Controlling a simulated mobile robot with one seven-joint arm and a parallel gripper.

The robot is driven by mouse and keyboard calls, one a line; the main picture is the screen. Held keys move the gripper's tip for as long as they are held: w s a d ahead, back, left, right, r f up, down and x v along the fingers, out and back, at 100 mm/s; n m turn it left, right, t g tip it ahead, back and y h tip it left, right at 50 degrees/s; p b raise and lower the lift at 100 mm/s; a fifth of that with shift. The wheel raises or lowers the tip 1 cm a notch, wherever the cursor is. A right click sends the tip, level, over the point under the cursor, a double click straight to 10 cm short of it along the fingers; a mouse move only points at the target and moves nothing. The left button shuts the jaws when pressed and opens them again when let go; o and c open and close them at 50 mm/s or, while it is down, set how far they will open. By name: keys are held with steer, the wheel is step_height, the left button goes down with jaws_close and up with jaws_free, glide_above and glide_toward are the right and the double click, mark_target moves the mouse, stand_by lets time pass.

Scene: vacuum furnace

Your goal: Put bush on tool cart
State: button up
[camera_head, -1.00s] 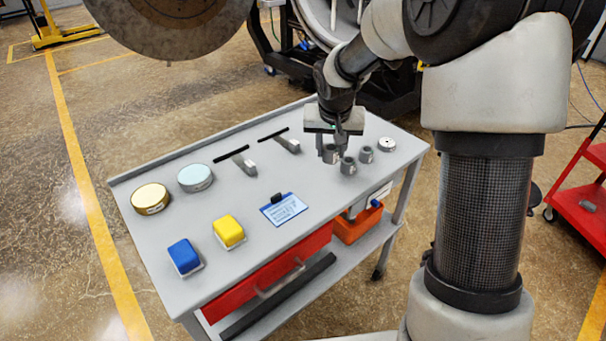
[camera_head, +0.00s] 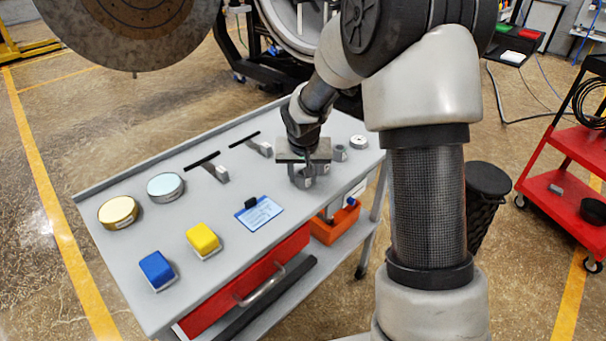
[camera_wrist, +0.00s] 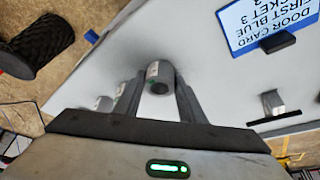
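The grey tool cart (camera_head: 110,262) fills the middle of the head view. Several small grey hollow bushes stand on its right part. One bush (camera_wrist: 158,76) is between the fingers of my gripper (camera_wrist: 158,88) in the wrist view. The fingers are spread to about the bush's width, and I cannot tell whether they touch it. In the head view my gripper (camera_head: 303,178) is low over the cart top and partly hides this bush. Another bush (camera_head: 340,153) stands behind, to its right; one (camera_head: 323,168) is partly hidden close beside my gripper.
A black bin (camera_head: 485,205) and red cart (camera_head: 560,170) stand right.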

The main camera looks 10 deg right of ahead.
steer(key=o, duration=0.3)
